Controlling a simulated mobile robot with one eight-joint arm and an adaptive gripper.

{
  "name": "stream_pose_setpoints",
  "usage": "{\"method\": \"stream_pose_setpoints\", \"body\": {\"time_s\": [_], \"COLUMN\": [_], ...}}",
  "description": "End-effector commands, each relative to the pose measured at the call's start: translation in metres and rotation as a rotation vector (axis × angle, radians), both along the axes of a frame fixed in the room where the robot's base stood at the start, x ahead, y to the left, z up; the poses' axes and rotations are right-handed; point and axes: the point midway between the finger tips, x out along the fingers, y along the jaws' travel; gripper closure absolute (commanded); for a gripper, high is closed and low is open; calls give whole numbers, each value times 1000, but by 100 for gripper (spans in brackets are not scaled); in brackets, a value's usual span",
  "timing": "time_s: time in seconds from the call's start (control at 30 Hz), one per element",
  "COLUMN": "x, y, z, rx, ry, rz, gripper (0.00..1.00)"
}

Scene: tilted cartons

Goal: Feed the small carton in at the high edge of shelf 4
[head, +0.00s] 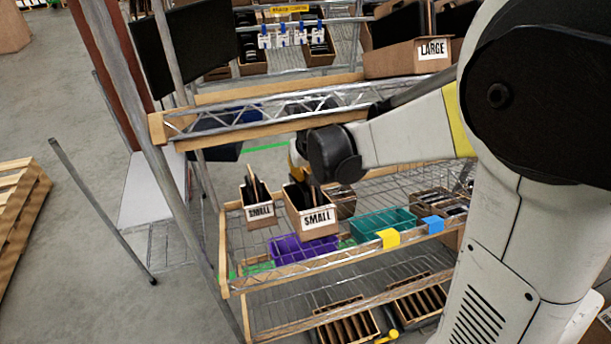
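Two small cartons labelled SMALL are near the left end of the middle wire shelf (337,255). The larger-looking one (318,217) is directly below my gripper (303,175). The other (260,212) stands to its left, with dark items sticking up out of it. My gripper reaches in from the right, and its wrist covers the space just above the nearer carton. The fingertips are largely hidden at the carton's top, so I cannot tell whether they grip it. I also cannot tell whether this carton rests on the shelf. No shelf number is readable.
A purple bin (300,249) and a teal bin (383,224) sit on the same shelf. Divided trays (347,322) lie below. A post (170,170) stands at left. My arm blocks the right side.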

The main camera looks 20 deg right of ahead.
Motion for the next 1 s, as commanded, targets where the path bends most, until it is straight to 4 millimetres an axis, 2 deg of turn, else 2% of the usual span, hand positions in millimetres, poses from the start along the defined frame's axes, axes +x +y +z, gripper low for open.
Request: {"method": "stream_pose_setpoints", "body": {"time_s": [0.47, 1.0], "x": [29, 13], "y": [0, 0], "z": [-16, -46], "rx": [0, 0], "ry": [-1, -1], "rz": [0, 0], "gripper": [100, 100]}}
